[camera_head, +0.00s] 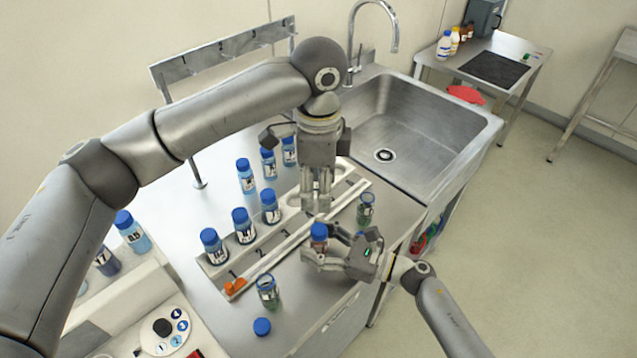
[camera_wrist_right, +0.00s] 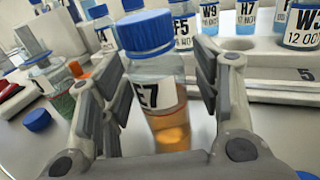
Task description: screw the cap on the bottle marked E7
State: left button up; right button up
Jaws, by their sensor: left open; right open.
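The bottle marked E7 (camera_wrist_right: 165,105) stands upright with orange liquid in its lower part. Its blue cap (camera_wrist_right: 146,32) sits on top of the neck; I cannot tell how tight it is. In the head view the bottle's blue cap (camera_head: 319,230) shows just below my left gripper. My right gripper (camera_head: 322,256) is open around the bottle, one finger on each side, as the right wrist view (camera_wrist_right: 160,100) shows. My left gripper (camera_head: 316,205) is open, pointing down just above the cap, with nothing seen between its fingers.
Uncapped bottles stand on the bench at front (camera_head: 268,292) and right (camera_head: 365,209). A loose blue cap (camera_head: 262,327) lies near the front edge. A white rack (camera_head: 215,268) holds several blue-capped bottles. A sink (camera_head: 410,120) lies behind right.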

jog(key=v, duration=1.2)
dwell(0.4)
